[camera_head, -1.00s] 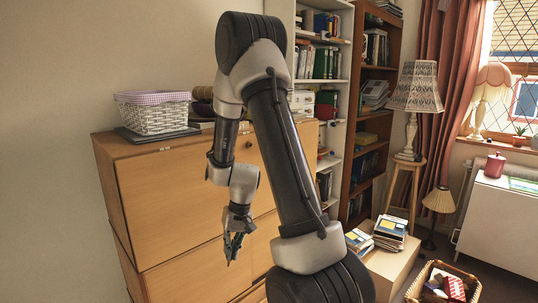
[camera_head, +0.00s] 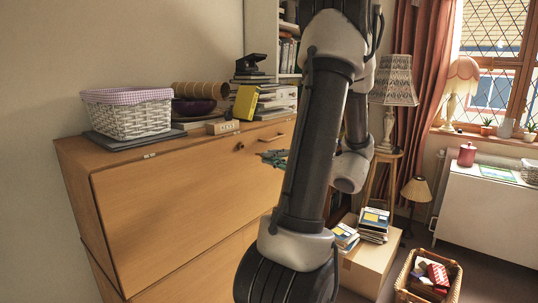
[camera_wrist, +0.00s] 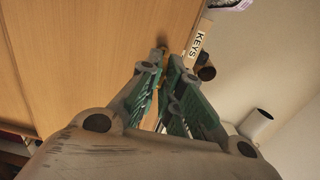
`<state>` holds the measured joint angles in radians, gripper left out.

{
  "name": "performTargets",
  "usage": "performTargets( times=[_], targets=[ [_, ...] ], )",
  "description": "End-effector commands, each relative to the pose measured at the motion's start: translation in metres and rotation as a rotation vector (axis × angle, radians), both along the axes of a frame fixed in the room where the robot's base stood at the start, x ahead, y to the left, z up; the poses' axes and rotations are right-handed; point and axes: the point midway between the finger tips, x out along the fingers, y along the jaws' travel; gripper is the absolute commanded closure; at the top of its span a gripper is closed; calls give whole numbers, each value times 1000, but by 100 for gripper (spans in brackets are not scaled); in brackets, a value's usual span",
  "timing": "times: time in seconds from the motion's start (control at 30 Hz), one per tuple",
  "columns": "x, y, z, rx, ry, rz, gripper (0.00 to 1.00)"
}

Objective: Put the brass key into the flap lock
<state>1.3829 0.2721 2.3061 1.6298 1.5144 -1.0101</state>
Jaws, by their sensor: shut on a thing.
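My gripper (camera_head: 274,158) is in front of the bureau's upper right, pointing left and partly hidden behind my arm. In the wrist view its green-padded fingers (camera_wrist: 163,68) are shut on a small brassy piece, the brass key (camera_wrist: 156,58), of which little shows. The flap (camera_head: 190,190) is the large closed wooden panel on the bureau front. A small dark round spot, seemingly the flap lock (camera_head: 240,146), sits near its top edge, left of my gripper in the head view. The gap between key and lock cannot be told.
A box marked KEYS (camera_wrist: 196,43) lies on the bureau top; a yellow box (camera_head: 246,102), a white basket (camera_head: 128,118) and stacked books stand there too. A low box with books (camera_head: 367,262), a stool with a lamp (camera_head: 391,120) and a basket (camera_head: 428,278) stand to the right.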

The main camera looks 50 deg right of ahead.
Motion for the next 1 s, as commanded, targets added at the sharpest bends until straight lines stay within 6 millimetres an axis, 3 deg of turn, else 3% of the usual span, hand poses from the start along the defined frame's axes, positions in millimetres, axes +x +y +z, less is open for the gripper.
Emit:
performTargets(
  times=[0.17, 0.7, 1.0],
  targets=[
    [0, -7, 7, 3, -14, -32, 100],
    [49, -2, 6, 3, -10, -28, 100],
    [58, -2, 6, 3, -11, -30, 100]
  ],
)
